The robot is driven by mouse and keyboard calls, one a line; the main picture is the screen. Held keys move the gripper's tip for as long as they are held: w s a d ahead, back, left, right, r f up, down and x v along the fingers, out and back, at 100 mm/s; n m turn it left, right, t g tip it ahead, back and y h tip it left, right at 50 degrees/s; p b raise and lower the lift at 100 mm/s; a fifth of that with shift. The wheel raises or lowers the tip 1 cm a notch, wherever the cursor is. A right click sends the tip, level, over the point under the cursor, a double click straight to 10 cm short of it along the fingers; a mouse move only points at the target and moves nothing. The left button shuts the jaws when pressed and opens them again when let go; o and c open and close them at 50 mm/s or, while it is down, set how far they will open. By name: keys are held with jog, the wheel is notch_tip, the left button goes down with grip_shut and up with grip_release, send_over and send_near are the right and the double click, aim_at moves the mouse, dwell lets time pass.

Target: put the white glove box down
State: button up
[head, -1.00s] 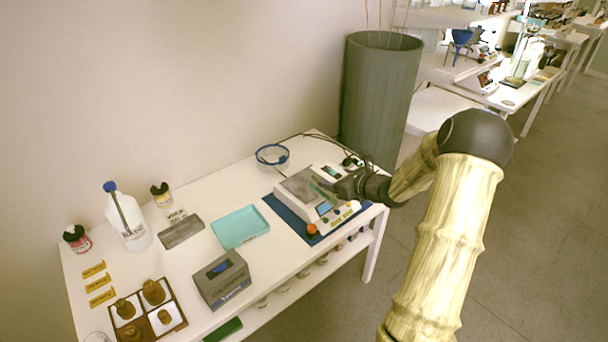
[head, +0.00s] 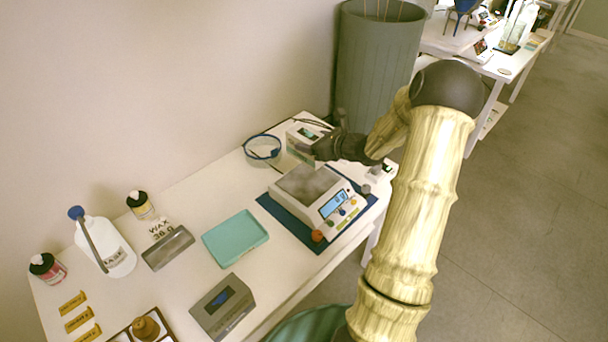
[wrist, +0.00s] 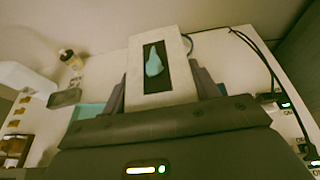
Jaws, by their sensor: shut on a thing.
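The white glove box (head: 296,133) has a dark slot with a teal glove showing in it. In the head view it is at the back right of the table, behind the scale and right of the blue-rimmed bowl. My gripper (head: 312,150) is shut on it from the front right. In the wrist view the box (wrist: 147,98) stands out between the two fingers of my gripper (wrist: 162,92), slot facing the camera. Its underside is hidden, so I cannot tell whether it touches the white table (head: 190,205).
The scale (head: 305,185) on a blue mat is just in front. The blue-rimmed bowl (head: 262,147) is close on the left. Cables and small devices (head: 377,172) lie to the right. A tall green bin (head: 375,75) stands behind the table. A teal tray (head: 235,238) is front left.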

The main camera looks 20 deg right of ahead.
jog(key=shift+s+r, duration=0.1)
jog(key=shift+s, duration=0.05)
notch_tip(320, 180, down, 6)
jog(key=shift+r, duration=0.1)
jog(key=shift+d, duration=0.2)
send_over(311, 182)
jog(key=shift+f+p, duration=0.45)
jog(key=shift+f, duration=1.7)
jog(key=shift+r, duration=0.1)
